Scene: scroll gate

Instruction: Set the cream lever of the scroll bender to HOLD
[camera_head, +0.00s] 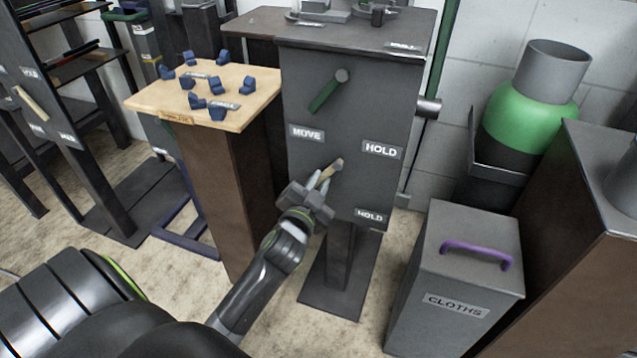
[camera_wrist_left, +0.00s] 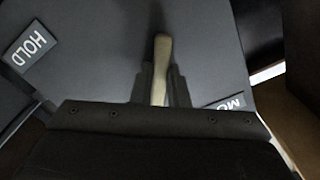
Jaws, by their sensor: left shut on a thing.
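The scroll bender's dark grey cabinet (camera_head: 352,125) stands in the middle of the head view. Its cream lever (camera_head: 333,169) sits low on the front face, tilted, with one end up and right and the other down and left. A HOLD label (camera_head: 381,150) is right of the lever, a second HOLD label (camera_head: 370,215) is below right, and a MOVE label (camera_head: 307,133) is above left. My left gripper (camera_head: 322,182) is shut on the cream lever; the lever also shows between the fingers in the left wrist view (camera_wrist_left: 161,70). My right gripper is not in view.
A green lever (camera_head: 326,94) is higher on the same face. A wooden-topped stand (camera_head: 246,108) with several blue blocks is to the left. A grey CLOTHS bin (camera_head: 455,270) with a purple handle is at the lower right. Another lever panel (camera_head: 35,110) stands far left.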

